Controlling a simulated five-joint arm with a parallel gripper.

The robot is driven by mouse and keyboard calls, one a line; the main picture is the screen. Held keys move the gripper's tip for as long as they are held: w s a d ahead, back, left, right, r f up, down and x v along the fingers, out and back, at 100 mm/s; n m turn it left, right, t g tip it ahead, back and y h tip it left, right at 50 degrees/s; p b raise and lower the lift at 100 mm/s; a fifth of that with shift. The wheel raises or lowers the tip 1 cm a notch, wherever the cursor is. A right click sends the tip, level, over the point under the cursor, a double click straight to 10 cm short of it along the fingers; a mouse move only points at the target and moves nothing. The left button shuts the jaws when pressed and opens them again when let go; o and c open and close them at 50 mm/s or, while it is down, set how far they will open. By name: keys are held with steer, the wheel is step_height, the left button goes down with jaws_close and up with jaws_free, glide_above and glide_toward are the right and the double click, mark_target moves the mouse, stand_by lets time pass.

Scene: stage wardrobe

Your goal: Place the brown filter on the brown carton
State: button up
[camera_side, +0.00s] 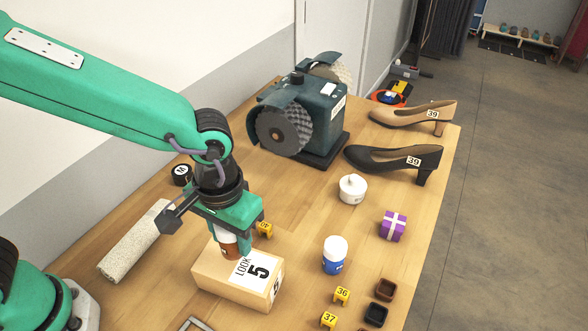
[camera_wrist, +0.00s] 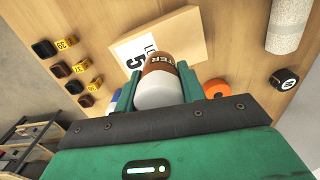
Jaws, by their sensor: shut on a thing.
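The brown filter (camera_side: 230,251) is a small cylinder with a brown label and a white end. It also shows in the wrist view (camera_wrist: 160,84), where part of its lettering is readable. My gripper (camera_side: 229,238) is shut on it, with one finger on each side, and it is roughly upright. The brown carton (camera_side: 213,272), a flat box with a white "LOOK 5" label, lies directly below and also shows in the wrist view (camera_wrist: 188,38). The filter's lower end is at or very near the carton's top; I cannot tell whether they touch.
A blue-and-white jar (camera_side: 335,256) stands right of the carton, with a white tub (camera_side: 353,189) and purple gift box (camera_side: 393,225) beyond. A speckled roll (camera_side: 134,240) lies left. A grinder (camera_side: 301,119) and two shoes (camera_side: 396,160) stand behind. Yellow number tags (camera_side: 341,296) are in front.

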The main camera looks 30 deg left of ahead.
mark_target(234, 250)
steer(key=shift+f, duration=2)
steer(key=shift+f, duration=0.15)
steer(key=o, duration=1)
step_height(234, 250, up, 12)
steer(key=shift+r, duration=0.2)
steer(key=shift+a, duration=0.1)
